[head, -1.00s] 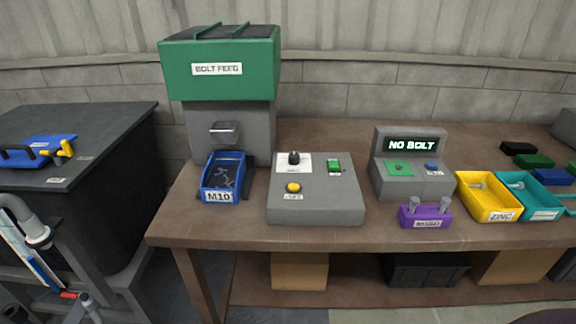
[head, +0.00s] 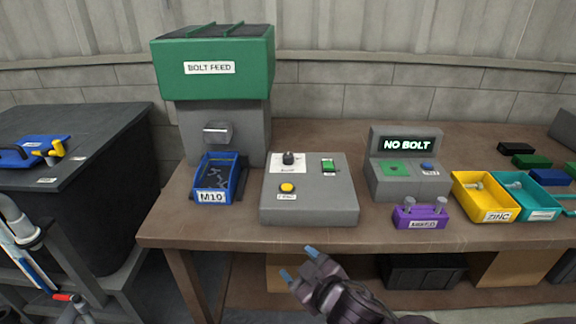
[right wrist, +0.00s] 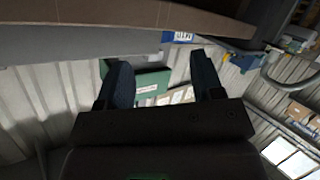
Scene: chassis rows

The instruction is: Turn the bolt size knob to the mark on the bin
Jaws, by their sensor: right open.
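The bolt size knob (head: 288,158) is a small black knob on a white dial plate at the upper left of the grey control box (head: 325,205). The dial marks are too small to read. The blue bin (head: 213,197), labelled M10, stands under the bolt feed (head: 212,66) and holds dark bolts. My right gripper (head: 298,264) is open and empty, in front of the table edge and below the control box, well apart from the knob. In the right wrist view its two fingers (right wrist: 160,85) are spread with nothing between them. My left gripper is not in view.
The control box also has a yellow button (head: 287,188) and a green switch (head: 328,166). To the right stand a grey tester reading NO BOLT (head: 407,145), a purple block (head: 421,217), a yellow ZINC bin (head: 487,209) and a teal bin (head: 530,205).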

